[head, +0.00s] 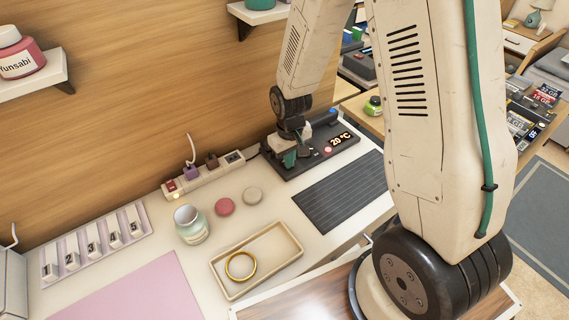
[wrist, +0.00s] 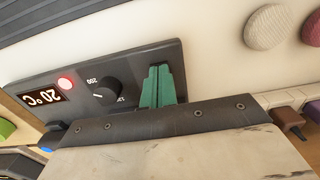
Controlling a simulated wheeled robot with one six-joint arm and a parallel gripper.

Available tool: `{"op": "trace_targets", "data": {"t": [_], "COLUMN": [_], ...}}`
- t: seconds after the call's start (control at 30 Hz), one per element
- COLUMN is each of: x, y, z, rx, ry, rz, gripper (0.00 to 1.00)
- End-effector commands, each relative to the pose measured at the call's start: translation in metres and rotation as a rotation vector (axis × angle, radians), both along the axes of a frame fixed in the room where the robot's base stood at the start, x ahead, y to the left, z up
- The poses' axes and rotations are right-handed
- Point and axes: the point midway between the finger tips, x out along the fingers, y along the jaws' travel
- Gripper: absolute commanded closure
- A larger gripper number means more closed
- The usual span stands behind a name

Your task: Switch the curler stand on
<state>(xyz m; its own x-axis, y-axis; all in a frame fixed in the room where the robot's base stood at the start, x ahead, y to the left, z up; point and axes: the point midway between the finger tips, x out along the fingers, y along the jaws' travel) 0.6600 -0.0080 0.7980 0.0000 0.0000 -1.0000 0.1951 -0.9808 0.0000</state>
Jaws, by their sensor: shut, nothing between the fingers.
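The curler stand (head: 313,154) is a dark, flat unit at the back of the white desk, against the wooden wall. Its display (head: 341,138) reads 20 °C. The wrist view shows the stand's panel (wrist: 30,84) with the display (wrist: 45,103) upside down, a lit red round button or lamp (wrist: 66,83), and a black knob (wrist: 105,92) beside the mark 200. My gripper (head: 290,158) has green fingers. It is shut and empty over the stand, and its fingertips (wrist: 158,70) are beside the knob. I cannot tell whether they touch the panel.
A power strip (head: 205,177) with a red switch (head: 170,185) and plugs lies along the wall. A dark ribbed mat (head: 340,190) is in front of the stand. Pink (head: 225,206) and grey (head: 252,195) discs, a jar (head: 191,226) and a tray (head: 283,261) with a gold ring (head: 240,266) stand nearby.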

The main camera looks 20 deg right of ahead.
Motion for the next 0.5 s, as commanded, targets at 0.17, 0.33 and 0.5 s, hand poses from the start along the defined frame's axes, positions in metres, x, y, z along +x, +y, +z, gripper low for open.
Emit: {"op": "trace_targets", "data": {"t": [0.17, 0.33, 0.5], "x": [0.001, 0.000, 0.001], "y": [0.000, 0.000, 0.000], "z": [0.009, 0.023, 0.036], "rx": [0.000, 0.000, 0.000], "ry": [-0.002, -0.002, -0.002], "rz": [0.000, 0.000, 0.000], "gripper": [1.00, 1.00, 1.00]}}
